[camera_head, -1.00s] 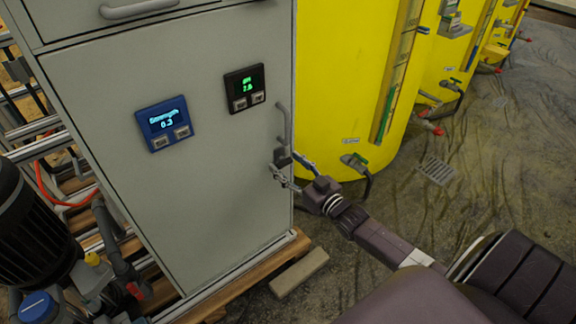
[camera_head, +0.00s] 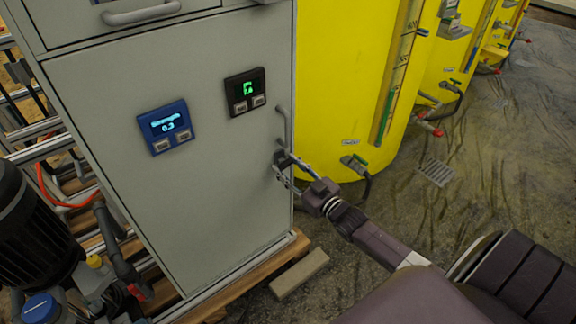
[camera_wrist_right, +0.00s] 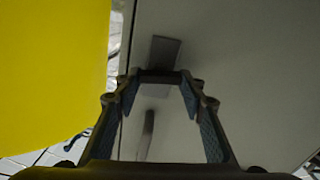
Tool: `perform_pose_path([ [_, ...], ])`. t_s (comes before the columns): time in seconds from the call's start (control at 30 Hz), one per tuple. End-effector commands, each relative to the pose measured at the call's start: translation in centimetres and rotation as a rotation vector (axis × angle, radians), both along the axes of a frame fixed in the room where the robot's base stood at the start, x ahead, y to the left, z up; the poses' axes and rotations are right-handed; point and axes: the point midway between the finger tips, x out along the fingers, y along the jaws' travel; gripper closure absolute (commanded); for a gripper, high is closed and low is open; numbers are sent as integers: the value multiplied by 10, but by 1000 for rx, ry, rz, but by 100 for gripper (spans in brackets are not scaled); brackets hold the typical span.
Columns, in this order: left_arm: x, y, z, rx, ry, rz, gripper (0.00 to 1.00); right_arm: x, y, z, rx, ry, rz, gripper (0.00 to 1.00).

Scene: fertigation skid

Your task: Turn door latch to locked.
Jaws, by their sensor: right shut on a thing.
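The grey cabinet door (camera_head: 215,195) is closed and fills the middle of the head view. The small dark latch (camera_head: 284,158) sits near its right edge, just below the vertical bar handle (camera_head: 285,124). My right gripper (camera_head: 283,168) reaches in from the lower right and is shut on the latch. In the right wrist view the gripper (camera_wrist_right: 160,84) frames a dark grey plate of the latch (camera_wrist_right: 165,51) at the fingertips; the handle (camera_wrist_right: 147,135) shows between the fingers. The latch's exact angle is partly hidden by the fingers. My left gripper is not in view.
A blue display (camera_head: 168,127) and a black display (camera_head: 245,91) are on the door. A yellow tank (camera_head: 335,75) stands close on the right. A black motor (camera_head: 35,225) and pipes crowd the left. A loose block (camera_head: 299,274) lies on the floor.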

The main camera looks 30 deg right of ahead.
Motion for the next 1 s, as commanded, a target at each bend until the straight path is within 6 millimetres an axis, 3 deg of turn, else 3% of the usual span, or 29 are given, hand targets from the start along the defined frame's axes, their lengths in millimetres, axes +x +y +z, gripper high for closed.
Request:
perform_pose_path([
  [0.3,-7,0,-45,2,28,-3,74,0,2,2,-284,-23,-1,87],
  [0.5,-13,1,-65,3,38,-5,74,0,2,1,-475,-38,-1,87],
  [0.8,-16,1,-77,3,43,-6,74,0,3,-2,-760,-60,0,87],
  [1.0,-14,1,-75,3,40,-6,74,0,4,-3,-948,-75,0,87],
])
